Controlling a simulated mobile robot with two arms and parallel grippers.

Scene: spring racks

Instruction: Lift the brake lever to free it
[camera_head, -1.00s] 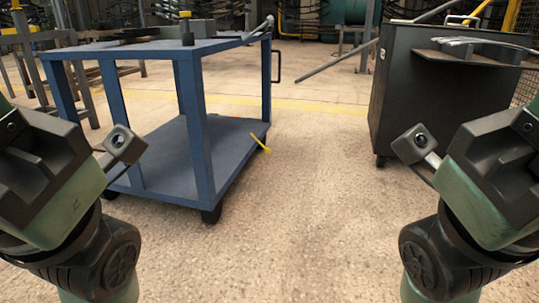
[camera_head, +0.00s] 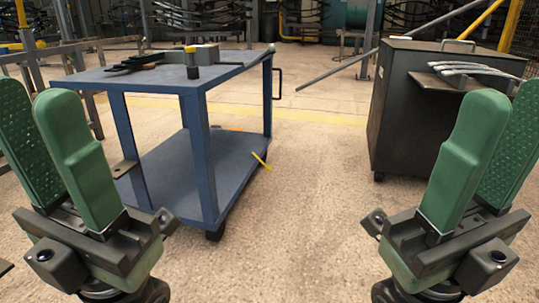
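A small yellow lever (camera_head: 261,160), which looks like the brake lever, sticks out at the right edge of the lower shelf of a blue cart (camera_head: 208,160). It slants down to the right. My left gripper (camera_head: 36,98) points up at the left edge of the view, in front of the cart and well apart from the lever. Its green fingers stand apart with nothing between them. My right gripper (camera_head: 508,100) points up at the right side, in front of a dark cabinet. Its fingers are also apart and empty. Neither gripper touches the lever.
The cart's top holds a grey block, dark parts and a small yellow-capped black object (camera_head: 191,62). A dark cabinet (camera_head: 400,115) with curved metal strips (camera_head: 470,70) stands at right. Bare concrete floor (camera_head: 310,190) lies between cart and cabinet. Racks stand behind.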

